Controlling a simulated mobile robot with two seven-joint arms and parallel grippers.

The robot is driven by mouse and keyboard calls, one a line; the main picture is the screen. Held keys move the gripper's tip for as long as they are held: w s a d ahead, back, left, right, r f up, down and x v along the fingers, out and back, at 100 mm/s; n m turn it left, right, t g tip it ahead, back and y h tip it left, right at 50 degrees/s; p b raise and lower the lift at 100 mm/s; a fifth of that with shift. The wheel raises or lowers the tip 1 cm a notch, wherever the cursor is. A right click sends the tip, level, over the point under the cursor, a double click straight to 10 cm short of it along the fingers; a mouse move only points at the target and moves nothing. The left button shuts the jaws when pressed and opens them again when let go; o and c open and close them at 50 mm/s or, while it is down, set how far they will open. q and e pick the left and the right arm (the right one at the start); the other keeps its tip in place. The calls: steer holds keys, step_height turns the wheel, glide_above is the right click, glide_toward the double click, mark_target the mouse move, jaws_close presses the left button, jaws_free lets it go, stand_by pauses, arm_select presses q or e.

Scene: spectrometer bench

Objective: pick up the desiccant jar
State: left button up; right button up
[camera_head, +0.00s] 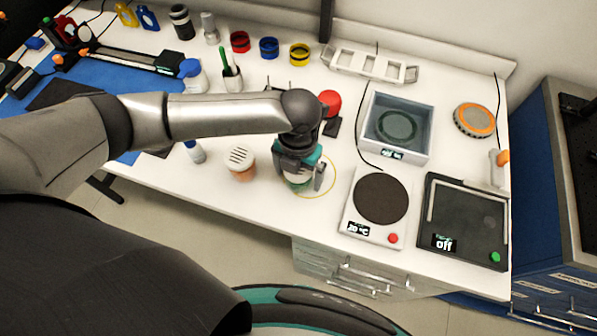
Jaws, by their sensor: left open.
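A short jar with a pale slotted lid and orange-brown body (241,163) stands upright near the table's front edge; it looks like the desiccant jar. My left gripper (304,187) points down to the right of this jar, apart from it, with its fingers spread. A pale, greenish round object (297,182) shows below and between the fingers, mostly hidden by the gripper; I cannot tell what it is or whether the fingers touch it. My right gripper is not in view.
A thin yellow ring (335,178) marks the white table around the gripper. A hot plate (380,198), a dark-topped device (466,222) and a grey bath (398,128) stand to the right. A small white bottle (194,152) stands left of the slotted jar.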

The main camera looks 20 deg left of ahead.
arm_select(q)
steer(key=shift+f, duration=0.15)
steer(key=c, duration=1.3)
steer(key=shift+c, duration=0.5)
steer(key=shift+r, duration=0.2)
